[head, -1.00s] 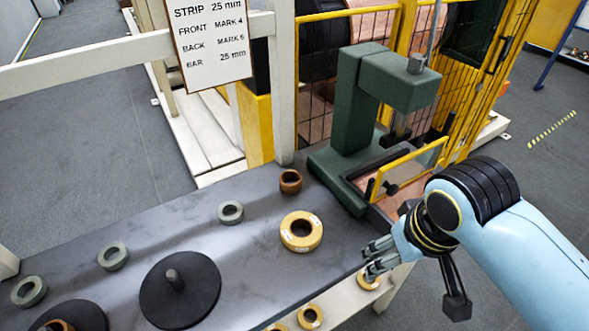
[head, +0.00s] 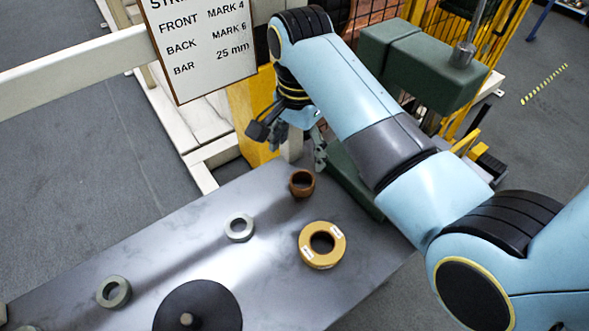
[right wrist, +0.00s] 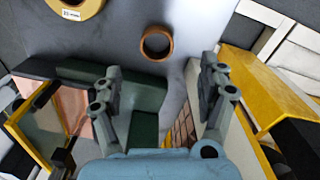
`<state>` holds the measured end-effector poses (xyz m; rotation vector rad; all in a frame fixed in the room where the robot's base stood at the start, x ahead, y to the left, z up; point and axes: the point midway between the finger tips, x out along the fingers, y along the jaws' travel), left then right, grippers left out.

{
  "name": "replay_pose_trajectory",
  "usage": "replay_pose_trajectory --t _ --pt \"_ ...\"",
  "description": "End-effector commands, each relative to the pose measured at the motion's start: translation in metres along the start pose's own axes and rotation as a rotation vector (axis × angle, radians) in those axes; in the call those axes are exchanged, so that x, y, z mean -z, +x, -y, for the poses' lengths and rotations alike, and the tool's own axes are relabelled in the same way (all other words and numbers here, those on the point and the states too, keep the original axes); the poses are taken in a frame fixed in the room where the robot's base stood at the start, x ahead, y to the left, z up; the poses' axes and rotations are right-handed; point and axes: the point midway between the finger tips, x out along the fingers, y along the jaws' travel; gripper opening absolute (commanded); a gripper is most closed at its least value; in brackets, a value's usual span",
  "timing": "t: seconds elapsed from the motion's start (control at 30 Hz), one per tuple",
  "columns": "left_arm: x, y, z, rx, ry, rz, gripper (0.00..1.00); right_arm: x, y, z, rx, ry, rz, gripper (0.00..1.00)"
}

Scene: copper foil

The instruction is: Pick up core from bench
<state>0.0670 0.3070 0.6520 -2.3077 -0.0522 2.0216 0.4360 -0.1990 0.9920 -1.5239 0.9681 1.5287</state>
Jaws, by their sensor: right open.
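A small brown ring-shaped core (head: 302,193) stands on the grey bench (head: 215,190) near its far end. In the right wrist view the brown core (right wrist: 143,44) lies beyond the fingertips, roughly midway between them and apart from them. My right gripper (head: 307,152) is open and empty, above the bench's far end just behind the brown core. Both its fingers (right wrist: 161,72) show spread in the right wrist view. Part of the gripper is hidden behind its wrist in the head view. My left gripper is not in view.
A larger yellow ring (head: 336,252) lies nearer on the bench, with grey rings (head: 231,234) to the left and a black disc with a peg (head: 205,300) in front. A green press (head: 440,75), a white post and a sign (head: 205,50) stand behind.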

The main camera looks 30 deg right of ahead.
Motion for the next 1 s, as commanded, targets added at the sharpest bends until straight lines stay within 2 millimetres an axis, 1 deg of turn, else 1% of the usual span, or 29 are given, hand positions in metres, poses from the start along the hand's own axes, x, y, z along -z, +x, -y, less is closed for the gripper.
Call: replay_pose_trajectory --t 0.03,0.1,0.2,0.3,0.37,0.43,0.6,0.67,0.8,0.97,1.0 --pt "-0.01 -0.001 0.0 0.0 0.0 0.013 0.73 0.0 0.009 -0.002 -0.006 0.0 0.002 0.76" --pt "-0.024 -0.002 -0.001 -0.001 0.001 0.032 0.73 0.0 0.022 -0.002 -0.005 0.0 0.001 0.76" --pt "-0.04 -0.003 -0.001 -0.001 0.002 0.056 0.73 0.001 0.037 -0.002 -0.004 -0.001 -0.001 0.76" --pt "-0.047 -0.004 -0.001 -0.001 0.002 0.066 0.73 0.001 0.046 -0.001 -0.002 -0.001 -0.001 0.76" --pt "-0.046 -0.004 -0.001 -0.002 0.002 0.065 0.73 0.002 0.049 -0.002 -0.002 -0.001 -0.001 0.76" --pt "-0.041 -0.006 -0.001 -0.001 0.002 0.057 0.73 0.004 0.057 -0.003 -0.004 -0.002 -0.001 0.76" --pt "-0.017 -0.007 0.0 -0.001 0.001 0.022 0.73 0.009 0.084 -0.005 -0.004 -0.002 0.0 0.76" --pt "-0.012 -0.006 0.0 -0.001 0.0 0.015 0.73 0.009 0.092 -0.004 -0.003 -0.002 0.0 0.76" --pt "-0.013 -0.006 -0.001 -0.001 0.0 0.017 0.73 0.009 0.1 -0.004 -0.001 -0.002 -0.001 0.76" --pt "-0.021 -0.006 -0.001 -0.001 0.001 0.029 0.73 0.009 0.099 -0.004 0.0 -0.002 -0.001 0.76" --pt "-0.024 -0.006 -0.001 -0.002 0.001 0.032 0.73 0.009 0.099 -0.004 0.0 -0.002 -0.001 0.73"
